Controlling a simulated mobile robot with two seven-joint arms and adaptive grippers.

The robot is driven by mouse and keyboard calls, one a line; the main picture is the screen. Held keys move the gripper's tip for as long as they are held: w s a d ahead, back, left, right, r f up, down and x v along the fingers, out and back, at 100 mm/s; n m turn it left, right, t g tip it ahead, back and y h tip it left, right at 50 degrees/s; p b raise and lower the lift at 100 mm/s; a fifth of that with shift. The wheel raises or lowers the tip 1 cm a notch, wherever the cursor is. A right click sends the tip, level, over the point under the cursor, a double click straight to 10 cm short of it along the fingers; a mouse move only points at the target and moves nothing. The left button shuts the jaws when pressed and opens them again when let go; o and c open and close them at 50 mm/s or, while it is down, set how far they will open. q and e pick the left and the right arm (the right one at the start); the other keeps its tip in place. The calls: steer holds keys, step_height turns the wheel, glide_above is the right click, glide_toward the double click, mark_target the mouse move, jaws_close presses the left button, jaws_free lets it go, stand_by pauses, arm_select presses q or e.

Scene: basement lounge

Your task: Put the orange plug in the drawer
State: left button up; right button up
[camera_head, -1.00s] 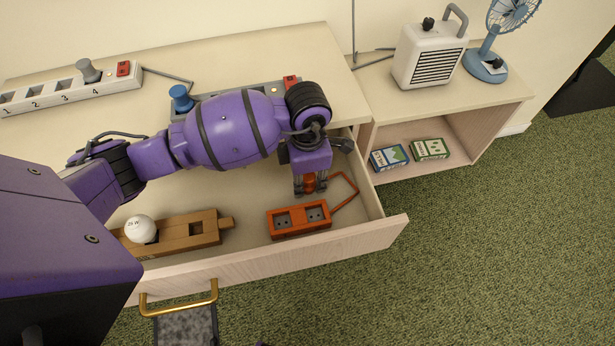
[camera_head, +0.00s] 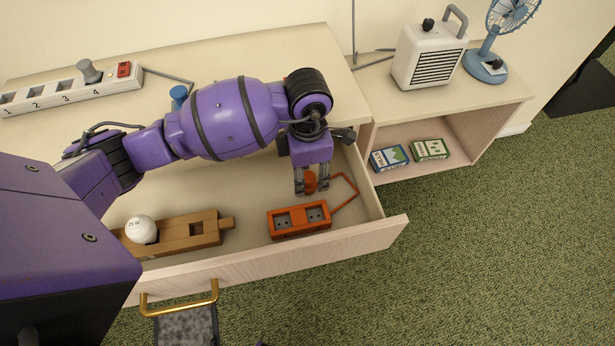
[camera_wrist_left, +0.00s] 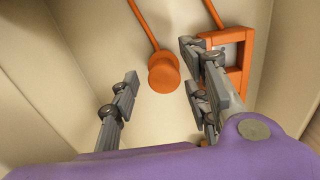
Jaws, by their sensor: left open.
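The orange plug (camera_head: 310,182) is inside the open drawer (camera_head: 360,237), near its right end. In the left wrist view the plug (camera_wrist_left: 163,76) is a round orange piece on an orange cord. My left gripper (camera_head: 313,186) points down into the drawer with its fingers apart. The plug shows between the open fingers (camera_wrist_left: 165,95), with clear gaps on both sides in the wrist view. An orange two-socket block (camera_head: 300,219) lies in front of the plug; it is beside the right finger in the wrist view (camera_wrist_left: 240,60). My right gripper is out of view.
A wooden block with a white bulb (camera_head: 141,229) lies in the drawer's left part. A white power strip (camera_head: 70,89) and a blue plug (camera_head: 179,94) are on the cabinet top. A heater (camera_head: 430,54) and fan (camera_head: 486,62) stand on the right shelf unit (camera_head: 480,92).

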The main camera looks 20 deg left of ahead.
mark_target(308, 174)
arm_select(q)
step_height(308, 174, up, 9)
steer(key=shift+r, duration=0.2)
steer(key=shift+r, duration=0.1)
